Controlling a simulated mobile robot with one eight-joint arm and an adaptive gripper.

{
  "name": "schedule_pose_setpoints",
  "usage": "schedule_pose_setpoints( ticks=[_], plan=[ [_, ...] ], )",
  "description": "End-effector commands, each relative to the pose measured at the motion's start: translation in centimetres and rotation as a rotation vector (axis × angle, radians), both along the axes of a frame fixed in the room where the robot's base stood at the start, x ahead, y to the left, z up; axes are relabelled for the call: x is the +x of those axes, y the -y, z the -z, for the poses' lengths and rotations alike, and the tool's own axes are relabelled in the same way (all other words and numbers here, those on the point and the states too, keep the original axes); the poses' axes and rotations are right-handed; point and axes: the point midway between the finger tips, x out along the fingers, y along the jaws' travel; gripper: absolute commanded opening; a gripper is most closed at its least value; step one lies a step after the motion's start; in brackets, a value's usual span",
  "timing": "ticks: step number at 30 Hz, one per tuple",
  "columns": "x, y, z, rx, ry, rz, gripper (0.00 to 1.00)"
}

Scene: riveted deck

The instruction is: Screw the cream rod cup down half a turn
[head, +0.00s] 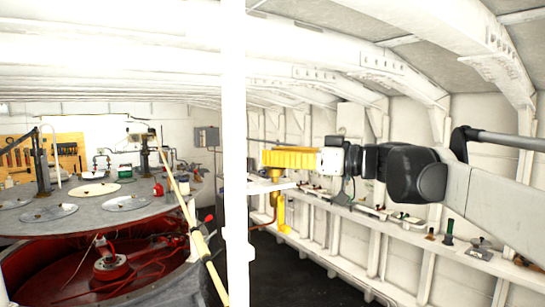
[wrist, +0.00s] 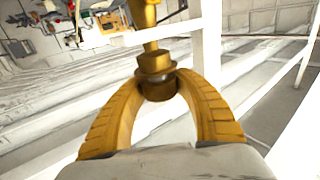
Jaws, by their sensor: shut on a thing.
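My gripper (head: 267,158) is yellow and reaches in from the right in the head view, just right of a white post. In the wrist view its curved fingers (wrist: 160,84) are shut on a brass-coloured cup (wrist: 157,64) with a dark round end facing me. A brass fitting (head: 275,174) shows below the gripper in the head view, at a small white ledge. The held cup looks brass rather than cream. A long cream rod (head: 183,200) slants down left of the post, apart from the gripper. The cup's thread is not visible.
The white post (head: 235,150) stands close left of the gripper. A shelf (head: 370,212) with several small items runs along the right wall. A round grey table (head: 95,208) with plates stands over red machinery (head: 108,268) on the left. Dark floor (head: 280,268) lies below.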

Motion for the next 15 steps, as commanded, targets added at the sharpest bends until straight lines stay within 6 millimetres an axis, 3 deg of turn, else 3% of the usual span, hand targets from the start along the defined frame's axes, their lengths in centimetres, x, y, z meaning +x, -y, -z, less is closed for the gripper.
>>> schedule_pose_setpoints(
  ticks=[15],
  plan=[
    [-0.11,-0.09,0.11,-0.001,0.001,0.424,0.04]
  ],
)
